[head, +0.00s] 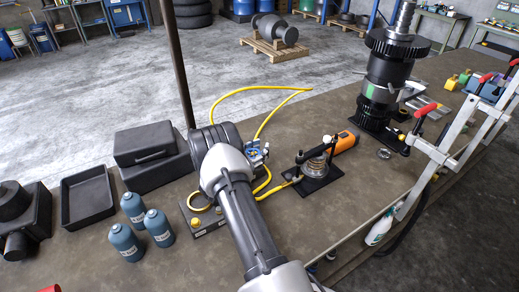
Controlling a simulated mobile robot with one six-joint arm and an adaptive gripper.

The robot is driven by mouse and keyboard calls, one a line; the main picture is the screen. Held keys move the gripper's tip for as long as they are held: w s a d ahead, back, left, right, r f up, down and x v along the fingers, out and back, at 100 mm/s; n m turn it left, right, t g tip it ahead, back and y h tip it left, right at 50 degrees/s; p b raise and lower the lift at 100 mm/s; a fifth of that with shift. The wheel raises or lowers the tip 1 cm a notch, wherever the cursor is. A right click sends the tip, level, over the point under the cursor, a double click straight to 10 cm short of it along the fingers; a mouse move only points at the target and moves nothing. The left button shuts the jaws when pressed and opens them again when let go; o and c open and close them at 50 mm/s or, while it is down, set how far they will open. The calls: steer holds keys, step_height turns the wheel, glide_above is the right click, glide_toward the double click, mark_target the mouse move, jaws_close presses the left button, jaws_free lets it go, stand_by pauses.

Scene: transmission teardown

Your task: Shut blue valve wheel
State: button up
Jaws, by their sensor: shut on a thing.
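A small blue and white fitting (258,154) shows just right of my arm's bend, beside the yellow hose. I cannot tell whether its blue part is the valve wheel. It stands by a dark base plate (205,227) with a yellow knob, partly covered by my arm. My grey arm reaches up from the bottom edge and bends over this spot. My gripper is hidden behind the arm, so its fingers and any contact with the wheel do not show.
A yellow hose (262,122) loops behind the fitting. A spring tool on a black plate (322,178) and an orange device (345,141) lie to the right. Blue bottles (124,243), a black tray (88,196) and a black case (147,144) stand left. A thin post rises behind.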

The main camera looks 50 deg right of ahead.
steer(key=g+b, duration=0.1)
steer(key=m+g+b, duration=0.2)
steer(key=b, duration=0.1)
steer(key=shift+s+a+f+g, duration=0.1)
steer(key=shift+s+f+g, duration=0.2)
steer(key=shift+f, duration=0.05)
steer(key=shift+c, duration=0.2)
steer(key=g+b, duration=0.1)
steer(key=m+g+b, duration=0.1)
steer(key=s+m+g+y, duration=0.1)
steer(key=shift+a+r+b, duration=0.15)
steer(key=shift+r+b, duration=0.1)
steer(key=shift+b, duration=0.15)
steer(key=o, duration=0.8)
steer(key=shift+w+a+r, duration=0.1)
steer(key=shift+a, duration=0.05)
steer(key=shift+o, duration=1.3)
step_height(320, 180, up, 10)
